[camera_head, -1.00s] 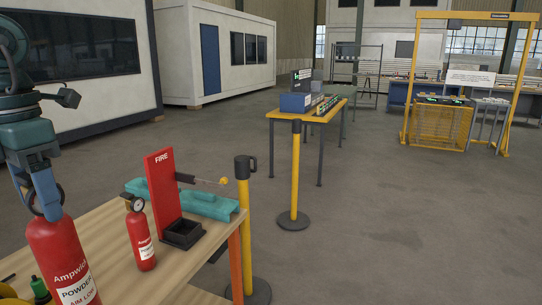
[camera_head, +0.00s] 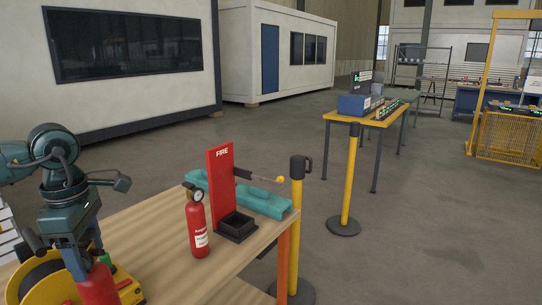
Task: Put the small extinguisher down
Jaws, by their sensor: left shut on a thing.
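My left gripper (camera_head: 88,262) is at the lower left of the head view, pointing down, shut on the top of a red extinguisher (camera_head: 97,288). Only the upper part of this held extinguisher shows; the bottom edge of the picture cuts it off, so I cannot tell whether it touches the table. Another red extinguisher (camera_head: 198,232) with a gauge and white label stands upright on the wooden table (camera_head: 150,232), to the right of my gripper. My right gripper is not in view.
A red FIRE stand (camera_head: 221,188) with a black tray (camera_head: 237,226) is beside the standing extinguisher. A teal case (camera_head: 262,202) lies behind it. A yellow round object (camera_head: 42,285) is near my left gripper. A yellow post (camera_head: 296,225) stands past the table's right edge.

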